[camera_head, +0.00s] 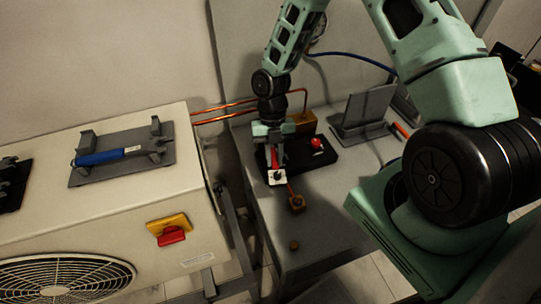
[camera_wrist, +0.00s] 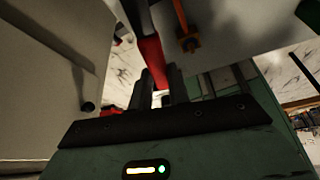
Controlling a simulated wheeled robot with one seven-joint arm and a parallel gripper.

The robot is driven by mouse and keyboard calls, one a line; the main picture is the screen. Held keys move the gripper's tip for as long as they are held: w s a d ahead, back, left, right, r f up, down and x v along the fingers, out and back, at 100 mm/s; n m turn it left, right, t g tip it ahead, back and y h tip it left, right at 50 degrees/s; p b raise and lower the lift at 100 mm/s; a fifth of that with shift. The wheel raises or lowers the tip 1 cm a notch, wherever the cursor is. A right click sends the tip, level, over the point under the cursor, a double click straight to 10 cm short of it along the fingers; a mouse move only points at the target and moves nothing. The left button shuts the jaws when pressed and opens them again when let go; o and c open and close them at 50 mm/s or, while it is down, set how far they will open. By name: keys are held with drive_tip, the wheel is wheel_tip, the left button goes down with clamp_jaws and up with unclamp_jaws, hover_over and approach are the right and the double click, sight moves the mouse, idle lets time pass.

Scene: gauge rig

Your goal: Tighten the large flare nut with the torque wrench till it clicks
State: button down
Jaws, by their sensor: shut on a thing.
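A torque wrench (camera_head: 105,156) with a blue handle and metal head lies in a grey cradle (camera_head: 95,178) on top of the cream unit. My gripper (camera_head: 274,150) is over the bench, away from that wrench. It is shut on a red-handled tool (camera_head: 276,160), which also shows between the fingers in the wrist view (camera_wrist: 152,72). The tool's far end is dark and partly out of frame there. A brass fitting (camera_head: 296,202) on a short copper pipe is just in front of the gripper; I cannot tell whether it is the large flare nut.
A black tray (camera_head: 325,158) with a red knob (camera_head: 317,142) lies behind the tool. A small brass piece (camera_head: 294,245) sits near the bench front. Copper pipes (camera_head: 225,113) run behind. A yellow-and-red switch (camera_head: 170,229) is on the unit. A grey stand (camera_head: 365,112) is at the bench's back.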

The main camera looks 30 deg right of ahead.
sight(272, 147)
drive_tip(key=shift+w+d+f+b, duration=0.1)
drive_tip(key=shift+w+f+b, duration=0.15)
drive_tip(key=shift+f+b, duration=0.25)
drive_tip(key=shift+w+d+f+b, duration=0.1)
drive_tip(key=shift+w+f+b, duration=0.15)
drive_tip(key=shift+f, duration=0.4)
drive_tip(key=shift+w+d+f+b, duration=0.1)
drive_tip(key=shift+w+f+b, duration=0.1)
drive_tip(key=shift+f+b, duration=0.35)
drive_tip(key=shift+w+d, duration=0.25)
drive_tip(key=shift+w, duration=0.25)
drive_tip(key=shift+w+d, duration=0.2)
drive_tip(key=shift+w, duration=0.3)
drive_tip(key=shift+w+d, duration=0.25)
drive_tip(key=shift+w, duration=0.25)
drive_tip(key=shift+w+d, duration=0.2)
drive_tip(key=shift+w, duration=0.3)
idle(1.0)
drive_tip(key=c, duration=1.9)
unclamp_jaws()
clamp_jaws()
